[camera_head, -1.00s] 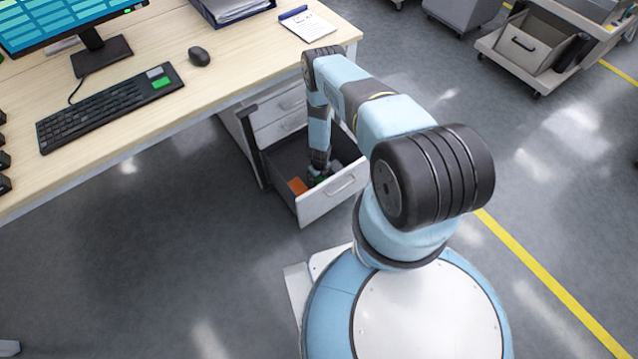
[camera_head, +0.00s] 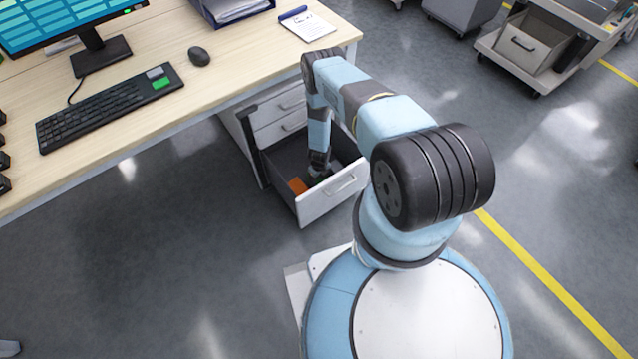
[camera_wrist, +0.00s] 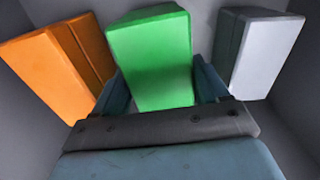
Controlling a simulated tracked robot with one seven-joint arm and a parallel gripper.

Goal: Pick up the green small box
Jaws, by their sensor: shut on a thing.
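The green small box (camera_wrist: 152,58) is in the middle of the wrist view, between the two fingers of my gripper (camera_wrist: 160,88). My gripper is shut on it, with a blue finger at each side of the box. In the head view my gripper (camera_head: 318,172) reaches down into the open drawer (camera_head: 330,204); the green box is mostly hidden there by my wrist.
An orange box (camera_wrist: 60,65) lies left of the green box and a white-grey box (camera_wrist: 262,52) lies right of it, both close to my fingers. Drawer walls surround them. The desk top (camera_head: 225,95) overhangs nearby, with a keyboard (camera_head: 110,108) and mouse (camera_head: 199,56).

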